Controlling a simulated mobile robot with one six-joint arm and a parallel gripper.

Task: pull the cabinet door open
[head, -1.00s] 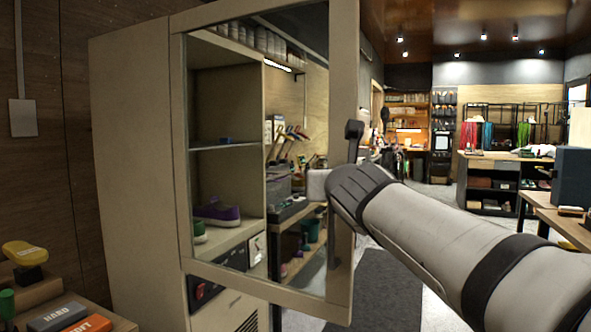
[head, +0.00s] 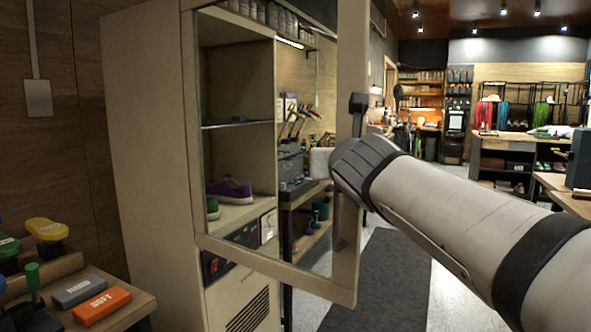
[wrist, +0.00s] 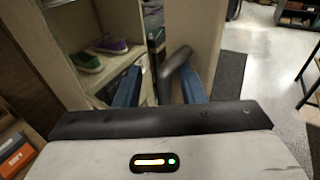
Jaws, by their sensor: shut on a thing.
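The beige cabinet (head: 150,160) stands at the left in the head view. Its glass door, with a beige frame (head: 349,215), stands partly open, hinged at the left with its free edge swung out. The dark door handle (head: 357,108) rises from the free edge, its lower part hidden by my arm. In the wrist view the handle (wrist: 177,62) shows between the two blue fingers. My gripper (wrist: 162,85) is shut on the handle. The fingers are hidden in the head view. A purple shoe (head: 232,189) and a green shoe (head: 212,207) sit inside the cabinet.
A bench at lower left holds a grey block (head: 78,291), an orange block (head: 101,305) and brushes. A dark mat (head: 390,280) lies on the floor beyond the door. Shelves and tables stand farther back at right, with open floor between.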

